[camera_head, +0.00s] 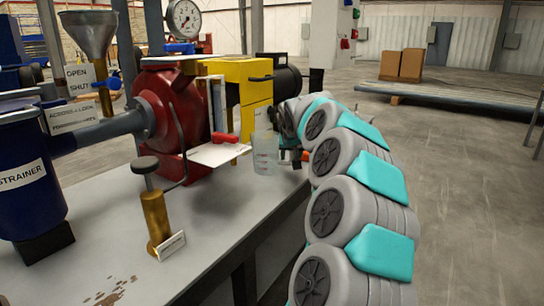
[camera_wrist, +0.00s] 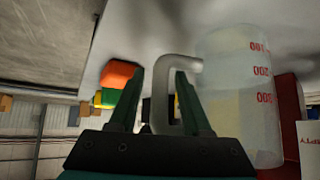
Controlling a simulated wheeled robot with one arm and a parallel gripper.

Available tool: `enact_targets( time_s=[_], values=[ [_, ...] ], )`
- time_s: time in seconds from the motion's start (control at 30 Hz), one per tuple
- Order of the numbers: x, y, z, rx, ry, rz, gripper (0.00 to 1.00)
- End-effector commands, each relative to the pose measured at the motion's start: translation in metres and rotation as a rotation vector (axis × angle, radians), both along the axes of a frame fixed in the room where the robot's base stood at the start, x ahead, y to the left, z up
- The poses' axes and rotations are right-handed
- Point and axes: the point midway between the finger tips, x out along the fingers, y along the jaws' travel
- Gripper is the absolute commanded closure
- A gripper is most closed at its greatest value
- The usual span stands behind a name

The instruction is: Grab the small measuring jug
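In the wrist view the jug (camera_wrist: 240,95) fills the right side, upside down in the picture, with red graduation numbers. Its pale handle (camera_wrist: 163,95) lies between the two dark green fingers of my gripper (camera_wrist: 160,72). One finger is inside the handle loop and the other outside. A gap shows between the outer finger and the handle, so the gripper looks open around it. In the head view my arm mostly hides the gripper.
A brass valve (camera_head: 155,215) and blue strainer (camera_head: 28,180) are further left. An orange block (camera_wrist: 118,75) shows left of the fingers.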

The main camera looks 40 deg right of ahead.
Motion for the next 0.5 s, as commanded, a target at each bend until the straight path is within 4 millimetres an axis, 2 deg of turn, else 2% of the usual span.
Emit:
enact_targets(
  time_s=[0.07, 0.4, 0.5],
  values=[
    [-0.0001, 0.0, -0.0001, 0.0, 0.0, 0.0, 0.62],
    [0.0, 0.0002, 0.0, 0.0, 0.0, 0.0, 1.0],
    [-0.0001, 0.0003, 0.0001, 0.0, 0.0, 0.0, 1.0]
  ],
)
